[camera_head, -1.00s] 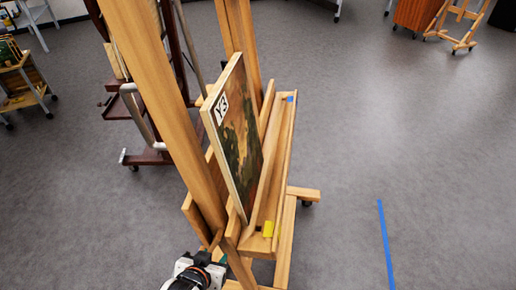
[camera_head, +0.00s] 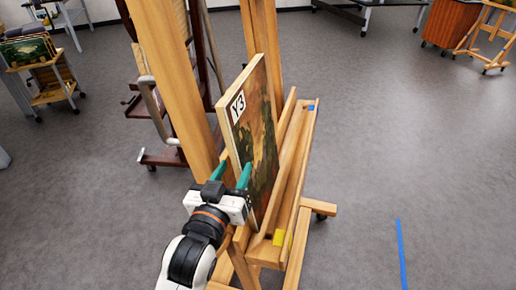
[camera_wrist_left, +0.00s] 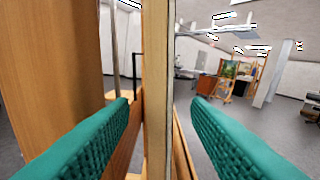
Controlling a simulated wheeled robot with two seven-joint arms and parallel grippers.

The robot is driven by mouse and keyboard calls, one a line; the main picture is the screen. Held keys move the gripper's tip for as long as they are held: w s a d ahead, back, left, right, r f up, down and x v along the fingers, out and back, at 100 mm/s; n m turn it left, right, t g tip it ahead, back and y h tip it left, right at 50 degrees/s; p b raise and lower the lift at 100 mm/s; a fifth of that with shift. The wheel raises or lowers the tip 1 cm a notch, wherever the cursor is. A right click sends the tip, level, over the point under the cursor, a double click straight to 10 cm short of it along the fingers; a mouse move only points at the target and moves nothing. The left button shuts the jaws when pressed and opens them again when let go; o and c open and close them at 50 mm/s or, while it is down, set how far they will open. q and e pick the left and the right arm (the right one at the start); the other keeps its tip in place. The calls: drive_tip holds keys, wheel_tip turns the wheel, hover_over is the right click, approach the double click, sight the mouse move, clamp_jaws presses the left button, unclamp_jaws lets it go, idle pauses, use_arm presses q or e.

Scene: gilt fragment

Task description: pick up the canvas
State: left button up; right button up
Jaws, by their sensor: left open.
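The canvas (camera_head: 262,140) is a painted panel with a "Y3" label at its upper corner. It stands upright, slightly tilted, on the ledge of a wooden easel (camera_head: 170,75). My left gripper (camera_head: 232,172) is open at the canvas's near edge, its teal fingers on either side of that edge. In the left wrist view the canvas's pale edge (camera_wrist_left: 157,90) runs vertically between the two open fingers, with a gap visible on each side. My right gripper is not in view.
The easel's ledge (camera_head: 292,185) carries a yellow piece (camera_head: 279,238) and a blue piece (camera_head: 311,107). An easel post stands close left of the canvas. A cart (camera_head: 40,75) is at the far left. Floor on the right is open, with a blue tape strip (camera_head: 401,250).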

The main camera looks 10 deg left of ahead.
sight(243, 154)
use_arm(q)
drive_tip(key=w, duration=0.3)
drive_tip(key=w+p, duration=0.1)
drive_tip(key=w, duration=0.2)
drive_tip(key=shift+w+d+f, duration=0.1)
drive_tip(key=shift+w+f, duration=0.1)
drive_tip(key=shift+s, duration=0.1)
drive_tip(key=shift+c, duration=0.2)
clamp_jaws()
